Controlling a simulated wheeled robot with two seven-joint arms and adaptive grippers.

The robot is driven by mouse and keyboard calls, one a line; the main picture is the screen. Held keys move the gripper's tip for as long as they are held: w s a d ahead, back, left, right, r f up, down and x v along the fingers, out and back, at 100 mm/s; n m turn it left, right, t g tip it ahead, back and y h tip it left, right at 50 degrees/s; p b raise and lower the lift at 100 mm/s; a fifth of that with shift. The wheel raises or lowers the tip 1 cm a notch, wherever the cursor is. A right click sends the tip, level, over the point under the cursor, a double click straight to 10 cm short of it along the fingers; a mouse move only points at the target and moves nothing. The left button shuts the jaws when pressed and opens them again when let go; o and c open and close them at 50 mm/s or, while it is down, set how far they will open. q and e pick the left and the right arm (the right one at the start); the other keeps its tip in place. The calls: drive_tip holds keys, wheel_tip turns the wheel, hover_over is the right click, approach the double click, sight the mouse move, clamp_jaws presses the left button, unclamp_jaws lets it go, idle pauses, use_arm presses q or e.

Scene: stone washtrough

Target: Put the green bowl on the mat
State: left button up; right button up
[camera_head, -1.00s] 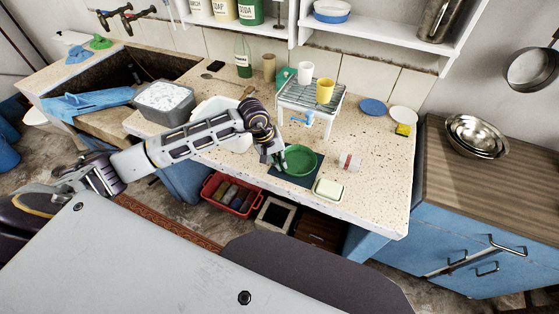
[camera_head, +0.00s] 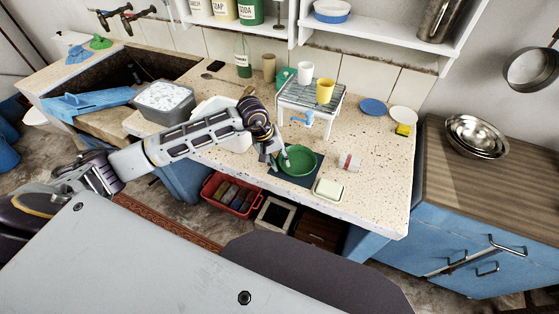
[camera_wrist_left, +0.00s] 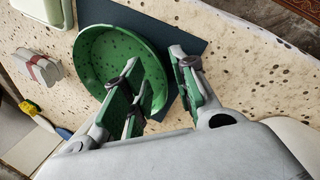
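The green bowl (camera_head: 301,159) sits upright on the dark blue mat (camera_head: 287,182) near the front of the counter. In the left wrist view the bowl (camera_wrist_left: 97,62) covers much of the mat (camera_wrist_left: 186,38), whose bare part shows beside the rim. My left gripper (camera_head: 278,163) is at the bowl's left rim. In the left wrist view its fingers (camera_wrist_left: 156,62) are spread apart, one over the inside of the bowl and one outside over the mat, with the rim between them. Any slight contact with the rim cannot be told. My right gripper is not in view.
A white soap dish (camera_head: 328,189) stands by the mat's right corner, with a red-and-white item (camera_head: 349,162) behind it. A white rack (camera_head: 311,98) with cups stands farther back. A grey tub (camera_head: 165,100) is at the left.

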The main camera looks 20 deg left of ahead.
use_arm(q)
drive_tip(key=v, duration=1.1)
drive_tip(key=shift+a+r+b, duration=0.1)
drive_tip(key=shift+r+b, duration=0.1)
drive_tip(key=shift+b, duration=0.2)
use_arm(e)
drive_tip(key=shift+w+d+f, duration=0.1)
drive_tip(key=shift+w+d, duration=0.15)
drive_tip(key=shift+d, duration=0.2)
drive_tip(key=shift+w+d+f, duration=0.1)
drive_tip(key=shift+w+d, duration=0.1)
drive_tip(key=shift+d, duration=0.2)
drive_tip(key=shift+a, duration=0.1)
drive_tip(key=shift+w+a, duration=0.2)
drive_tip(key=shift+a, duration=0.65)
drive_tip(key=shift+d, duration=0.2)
